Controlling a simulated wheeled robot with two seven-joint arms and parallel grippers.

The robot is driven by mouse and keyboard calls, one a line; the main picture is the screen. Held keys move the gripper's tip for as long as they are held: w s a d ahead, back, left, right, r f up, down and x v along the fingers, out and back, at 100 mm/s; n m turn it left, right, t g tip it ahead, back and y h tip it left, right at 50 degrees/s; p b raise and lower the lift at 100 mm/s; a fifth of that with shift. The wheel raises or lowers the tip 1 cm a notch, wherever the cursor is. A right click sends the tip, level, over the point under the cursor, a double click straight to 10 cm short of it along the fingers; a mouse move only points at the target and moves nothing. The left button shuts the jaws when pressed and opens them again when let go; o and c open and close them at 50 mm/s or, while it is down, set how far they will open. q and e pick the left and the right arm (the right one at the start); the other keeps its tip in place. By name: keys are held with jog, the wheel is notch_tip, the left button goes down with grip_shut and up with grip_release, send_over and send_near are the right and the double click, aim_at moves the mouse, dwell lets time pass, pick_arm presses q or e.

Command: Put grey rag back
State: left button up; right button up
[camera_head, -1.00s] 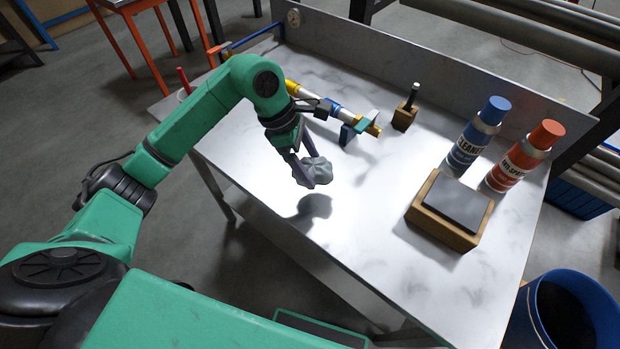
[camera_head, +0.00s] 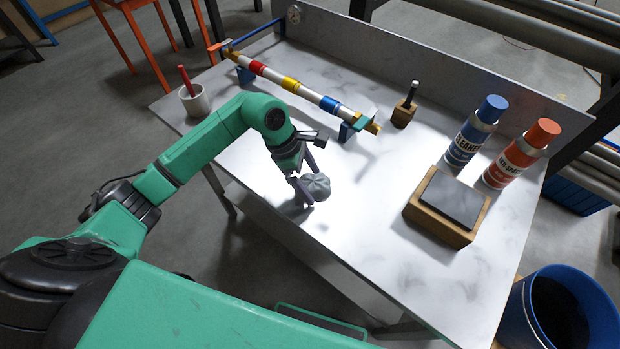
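The grey rag (camera_head: 317,186) is a crumpled ball at the fingertips of my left gripper (camera_head: 306,188), near the front edge of the metal table (camera_head: 375,215). The gripper points down and its fingers are closed around the rag. The rag is low, close over the table top; whether it touches the surface I cannot tell. A dark shadow lies beside it on the left. My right gripper is not in this view.
A rod with coloured bands (camera_head: 290,85) rests on blue supports at the back. A white cup (camera_head: 194,100) stands left. A wooden block with a grey top (camera_head: 447,207), a blue can (camera_head: 474,131), an orange can (camera_head: 521,154) and a small wooden holder (camera_head: 403,114) stand right. A blue bin (camera_head: 518,318) is at the lower right.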

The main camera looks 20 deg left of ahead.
pick_arm(q)
jog(key=b+v, duration=0.3)
jog(key=v, duration=0.9)
jog(key=shift+b, duration=0.35)
jog(key=shift+s+r, duration=0.1)
